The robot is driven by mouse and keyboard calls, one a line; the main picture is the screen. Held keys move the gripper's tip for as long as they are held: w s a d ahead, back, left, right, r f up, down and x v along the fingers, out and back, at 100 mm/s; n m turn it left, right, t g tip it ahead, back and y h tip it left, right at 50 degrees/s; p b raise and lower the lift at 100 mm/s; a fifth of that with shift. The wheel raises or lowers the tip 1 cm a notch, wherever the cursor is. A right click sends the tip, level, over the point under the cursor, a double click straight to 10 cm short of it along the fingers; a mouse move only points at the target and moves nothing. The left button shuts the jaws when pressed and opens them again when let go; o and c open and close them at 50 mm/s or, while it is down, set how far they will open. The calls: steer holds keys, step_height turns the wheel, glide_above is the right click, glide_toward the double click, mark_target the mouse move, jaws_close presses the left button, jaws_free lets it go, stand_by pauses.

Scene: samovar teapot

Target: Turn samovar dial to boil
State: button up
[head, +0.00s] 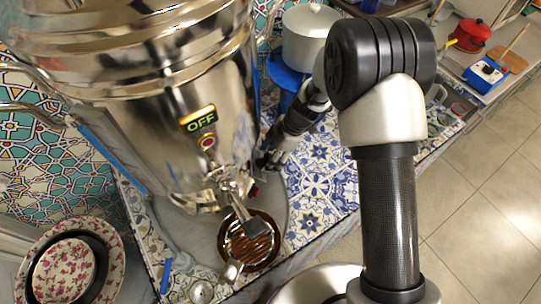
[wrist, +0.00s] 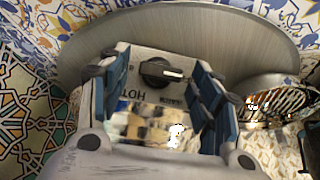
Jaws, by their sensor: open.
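The samovar (head: 185,150) is a large shiny metal urn at the left of the head view, with a lit sign (head: 198,119) reading OFF. In the wrist view its dial (wrist: 154,72) is a round black knob with a white pointer aimed right, on a pale panel (wrist: 140,58) with upside-down HOT lettering. My gripper (head: 264,160) is at the samovar's lower right side. In the wrist view the open fingers of my gripper (wrist: 160,68) stand left and right of the dial, with gaps visible on both sides. The dial is hidden in the head view.
A flowered plate (head: 64,270) is at lower left. A white pot (head: 307,38) stands behind my gripper. Patterned tiles (head: 318,190) to the right of the samovar are partly clear.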

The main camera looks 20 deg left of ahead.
steer(key=c, duration=1.1)
steer(key=shift+o, duration=0.2)
steer(key=shift+m, duration=0.3)
steer(key=m+g, duration=0.2)
steer(key=m, duration=0.1)
steer(key=shift+w+a+f+h+p, duration=0.1)
steer(key=shift+w+h+p, duration=0.2)
steer(key=shift+p, duration=0.1)
steer(key=m+g, duration=0.1)
steer(key=m+g+b, duration=0.1)
steer(key=m, duration=0.1)
steer(key=shift+w+f, duration=0.15)
steer(key=shift+w+m+g+b, duration=0.1)
steer(key=shift+m+g+b, duration=0.25)
steer(key=shift+m+g, duration=0.45)
steer(key=shift+m, duration=0.3)
